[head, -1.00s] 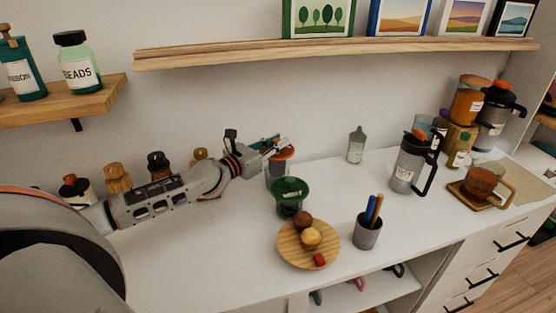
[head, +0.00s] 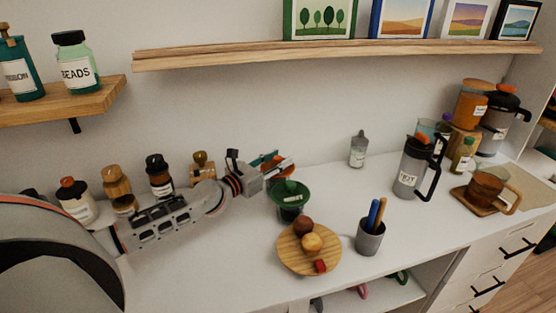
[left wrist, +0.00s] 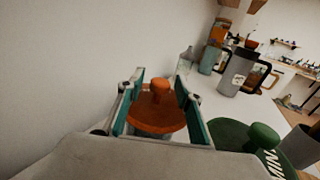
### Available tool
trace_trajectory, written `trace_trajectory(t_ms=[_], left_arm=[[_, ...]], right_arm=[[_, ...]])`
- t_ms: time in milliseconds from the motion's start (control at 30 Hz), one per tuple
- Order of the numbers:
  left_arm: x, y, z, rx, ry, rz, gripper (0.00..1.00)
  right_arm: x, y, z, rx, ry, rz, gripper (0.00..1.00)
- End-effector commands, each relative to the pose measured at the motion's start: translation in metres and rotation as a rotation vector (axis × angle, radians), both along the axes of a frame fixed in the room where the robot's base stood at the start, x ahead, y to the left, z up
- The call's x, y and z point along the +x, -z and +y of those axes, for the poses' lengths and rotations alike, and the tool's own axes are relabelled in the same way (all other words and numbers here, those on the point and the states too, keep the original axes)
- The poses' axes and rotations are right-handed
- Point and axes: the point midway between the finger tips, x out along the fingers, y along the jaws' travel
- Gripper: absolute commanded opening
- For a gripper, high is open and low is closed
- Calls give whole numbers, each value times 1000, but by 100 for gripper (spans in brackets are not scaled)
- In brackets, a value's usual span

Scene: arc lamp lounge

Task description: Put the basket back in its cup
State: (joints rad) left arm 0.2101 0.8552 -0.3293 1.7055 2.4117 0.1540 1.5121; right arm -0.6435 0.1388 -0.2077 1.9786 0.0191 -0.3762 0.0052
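My left gripper (head: 276,166) reaches in from the left at the back of the counter. Its two fingers stand well apart in the left wrist view, either side of an orange disc with a round knob (left wrist: 160,90). There is a gap between the knob and each finger. A pale vessel shows only partly under the disc. In the head view the gripper and the green vessel hide most of it. The green vessel (head: 289,198), with a knobbed top and a "MIN..." label, stands just in front. I cannot tell for sure which part is the basket. My right gripper is out of view.
A round wooden board (head: 296,262) with muffins and a grey cup (head: 369,236) holding pens stand in front. A small clear bottle (head: 358,149) and a grey pitcher (head: 411,168) stand to the right. Several jars (head: 117,181) line the wall behind my left arm.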

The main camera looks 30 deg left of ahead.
Motion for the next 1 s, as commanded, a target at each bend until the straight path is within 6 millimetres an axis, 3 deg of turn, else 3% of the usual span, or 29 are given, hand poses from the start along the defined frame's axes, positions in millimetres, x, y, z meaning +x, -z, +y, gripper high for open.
trace_trajectory(t_ms=[433,1000], left_arm=[[-6,-3,1,0,0,0,35],[-82,-1,15,-2,0,2,35]], right_arm=[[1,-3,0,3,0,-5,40],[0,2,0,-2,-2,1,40]])
